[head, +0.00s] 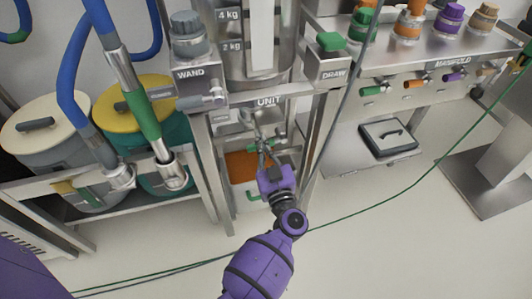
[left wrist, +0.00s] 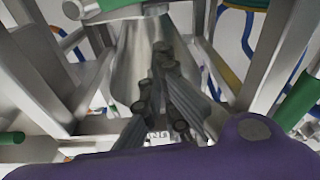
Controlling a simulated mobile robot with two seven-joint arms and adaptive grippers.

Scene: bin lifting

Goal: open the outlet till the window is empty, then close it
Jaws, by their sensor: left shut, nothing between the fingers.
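A steel hopper (head: 236,72) stands at top centre in the head view, with 4 kg and 2 kg marks beside a pale upright window (head: 262,35). I cannot tell from its colour how full the window is. The outlet region with green parts lies below the hopper, partly hidden by my gripper. My left gripper (head: 264,150) is shut and empty, pointing up under the hopper. In the left wrist view my left gripper (left wrist: 164,60) points at the hopper's steel cone (left wrist: 130,65). My right gripper is not in view.
A white bin (head: 245,198) with orange-brown contents and a green handle stands under the hopper between steel posts. A WAND holder (head: 197,72) is at left and a DRAW box (head: 327,66) at right. Lidded bins (head: 45,125) stand left. A green cable (head: 400,195) crosses the open floor.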

